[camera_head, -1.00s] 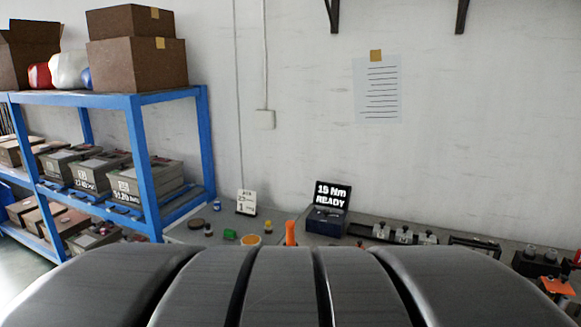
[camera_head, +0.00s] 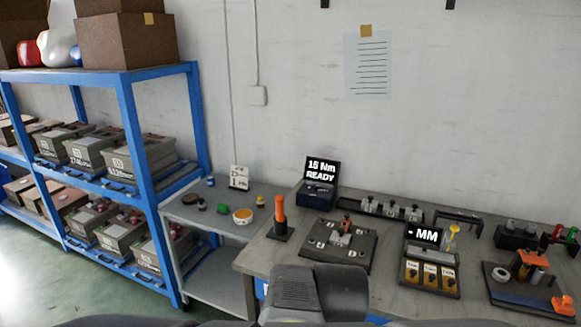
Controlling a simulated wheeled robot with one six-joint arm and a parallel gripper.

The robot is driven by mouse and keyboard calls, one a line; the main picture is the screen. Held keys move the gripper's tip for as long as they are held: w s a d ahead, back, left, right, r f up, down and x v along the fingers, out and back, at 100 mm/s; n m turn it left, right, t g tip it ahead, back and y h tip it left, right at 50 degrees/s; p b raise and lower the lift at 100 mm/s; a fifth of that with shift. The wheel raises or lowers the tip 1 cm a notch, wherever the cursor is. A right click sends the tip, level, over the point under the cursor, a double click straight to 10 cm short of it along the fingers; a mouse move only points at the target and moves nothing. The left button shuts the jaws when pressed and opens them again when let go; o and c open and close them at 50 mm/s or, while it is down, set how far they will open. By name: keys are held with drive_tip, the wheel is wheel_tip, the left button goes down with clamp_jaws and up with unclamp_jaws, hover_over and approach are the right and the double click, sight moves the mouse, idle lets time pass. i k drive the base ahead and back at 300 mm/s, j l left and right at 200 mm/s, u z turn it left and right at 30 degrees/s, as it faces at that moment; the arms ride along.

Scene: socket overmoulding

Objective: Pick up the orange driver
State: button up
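The orange driver (camera_head: 280,212) stands upright in a dark holder (camera_head: 279,233) near the left end of the grey workbench. Its orange handle points up and nothing covers it. A dark grey part of my own body shows at the bottom middle of the picture, in front of the bench edge. My gripper's fingers cannot be made out in this view.
A fixture plate (camera_head: 325,259) lies right of the driver, with a torque display (camera_head: 321,172) behind it. A lower side table (camera_head: 191,217) and a blue shelf (camera_head: 150,165) are at left.

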sight(278, 199)
drive_tip(key=i+j+z, duration=0.2)
drive_tip(key=i+j, duration=0.2)
drive_tip(key=j, duration=0.2)
drive_tip(key=i+j, duration=0.2)
drive_tip(key=i+j+z, duration=0.15)
drive_tip(key=j, duration=0.3)
drive_tip(key=i+j+z, duration=0.1)
drive_tip(key=i+j, duration=0.15)
drive_tip(key=i+j+z, duration=0.1)
drive_tip(key=j, duration=0.35)
drive_tip(key=i+j+z, duration=0.1)
drive_tip(key=j, duration=0.25)
drive_tip(key=i, duration=0.1)
